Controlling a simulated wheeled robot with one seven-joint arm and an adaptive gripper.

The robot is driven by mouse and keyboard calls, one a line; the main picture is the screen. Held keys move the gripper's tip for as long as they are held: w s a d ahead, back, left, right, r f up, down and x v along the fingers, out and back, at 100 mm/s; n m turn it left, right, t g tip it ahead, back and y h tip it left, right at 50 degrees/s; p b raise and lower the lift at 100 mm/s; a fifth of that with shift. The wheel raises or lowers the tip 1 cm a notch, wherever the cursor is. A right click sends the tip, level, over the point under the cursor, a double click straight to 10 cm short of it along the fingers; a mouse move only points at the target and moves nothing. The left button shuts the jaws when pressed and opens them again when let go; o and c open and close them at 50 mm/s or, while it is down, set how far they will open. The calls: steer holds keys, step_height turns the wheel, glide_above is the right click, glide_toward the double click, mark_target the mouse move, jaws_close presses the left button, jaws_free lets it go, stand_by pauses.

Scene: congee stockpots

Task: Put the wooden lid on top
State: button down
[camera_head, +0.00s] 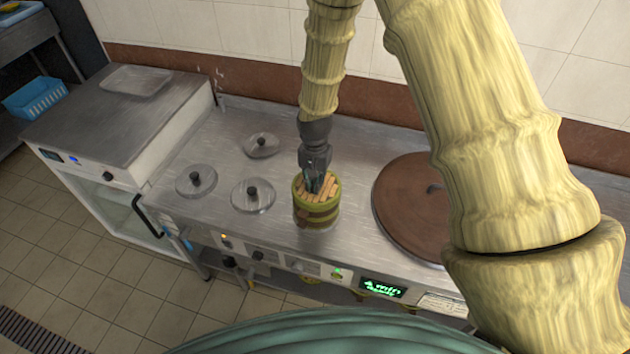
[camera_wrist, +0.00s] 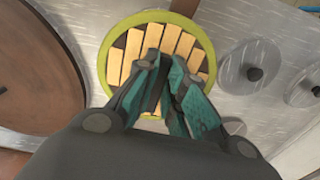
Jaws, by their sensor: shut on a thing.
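A large round brown wooden lid (camera_head: 412,207) with a dark handle lies flat at the right of the steel counter, partly hidden by my arm. It also shows at the left of the wrist view (camera_wrist: 30,75). A small green-rimmed wooden tub (camera_head: 316,213) with dark bands and a slatted top is left of the lid. The tub's round slatted top (camera_wrist: 128,45) fills the middle of the wrist view. My gripper (camera_head: 315,187) points down at the tub's top, its fingertips (camera_wrist: 163,62) close together and shut on it. The exact contact is hidden by the fingers.
Metal lids with black knobs (camera_head: 253,195), (camera_head: 196,180), (camera_head: 262,145) lie on the counter (camera_head: 240,120) left of the tub. Controls and a green display (camera_head: 383,288) line the front edge. A tiled wall (camera_head: 230,25) stands behind.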

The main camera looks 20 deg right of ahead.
steer(key=shift+f, duration=0.55)
steer(key=c, duration=1.8)
jaws_free()
steer(key=shift+o, duration=0.2)
steer(key=shift+r, duration=0.1)
step_height(320, 180, up, 11)
steer(key=p, duration=0.6)
steer(key=shift+p, duration=0.35)
